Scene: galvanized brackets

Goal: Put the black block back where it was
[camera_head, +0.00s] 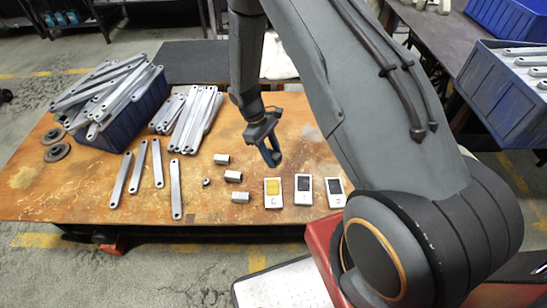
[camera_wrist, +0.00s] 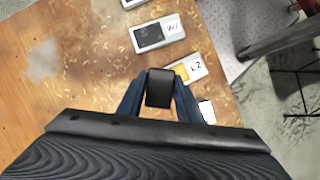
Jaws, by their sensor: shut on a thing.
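My gripper (camera_head: 271,157) is above the table, over the back edge of the row of white holders. In the wrist view its blue fingers (camera_wrist: 160,95) are shut on the black block (camera_wrist: 160,88), which is held clear of the table. A white holder with a yellow face (camera_head: 272,186) is at the left of the row; in the wrist view it is partly hidden behind the block. A middle holder (camera_head: 304,200) and a right holder (camera_head: 336,201) each have a dark face. I cannot tell whether those are empty recesses or blocks.
Several metal hex pieces (camera_head: 233,176) lie left of the holders. Flat metal brackets (camera_head: 176,190) lie further left, before a blue bin (camera_head: 120,125) heaped with brackets. Another blue bin (camera_head: 505,85) stands at right.

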